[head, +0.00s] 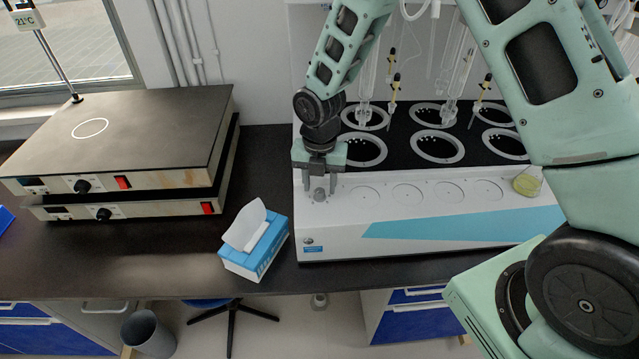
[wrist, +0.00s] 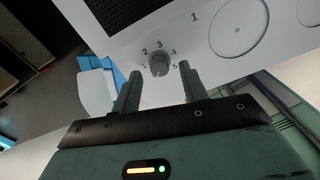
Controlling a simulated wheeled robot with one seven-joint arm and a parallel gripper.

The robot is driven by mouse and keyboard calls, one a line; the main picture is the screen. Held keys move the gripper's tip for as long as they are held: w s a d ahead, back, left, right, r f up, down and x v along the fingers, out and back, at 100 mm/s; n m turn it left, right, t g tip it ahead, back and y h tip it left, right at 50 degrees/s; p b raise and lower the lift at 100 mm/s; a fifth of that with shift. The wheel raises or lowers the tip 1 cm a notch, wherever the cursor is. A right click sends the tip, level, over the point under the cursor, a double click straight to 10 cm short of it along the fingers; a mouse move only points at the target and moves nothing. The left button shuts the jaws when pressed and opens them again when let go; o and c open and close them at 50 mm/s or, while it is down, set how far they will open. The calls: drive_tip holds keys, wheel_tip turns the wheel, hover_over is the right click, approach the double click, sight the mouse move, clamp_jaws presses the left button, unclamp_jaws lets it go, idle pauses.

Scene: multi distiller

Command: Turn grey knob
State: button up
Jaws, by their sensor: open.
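The grey knob (head: 319,194) sits on the white front panel of the multi distiller (head: 330,230), near its left end. In the wrist view the knob (wrist: 159,62) is a small round dial with printed numbers around it. My gripper (head: 320,190) is over the knob, pointing down at it. In the wrist view the fingers of my gripper (wrist: 158,75) are apart, one to each side of the knob and a little nearer the camera. They look empty; I cannot tell whether either finger touches the knob.
A blue tissue box (head: 262,255) stands on the dark bench left of the distiller. Stacked hot plates (head: 130,130) are further left. Glassware (head: 452,95) stands behind the knob over the heating rings.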

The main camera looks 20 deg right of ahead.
drive_tip(key=shift+f, duration=0.85)
drive_tip(key=shift+c, duration=0.3)
clamp_jaws()
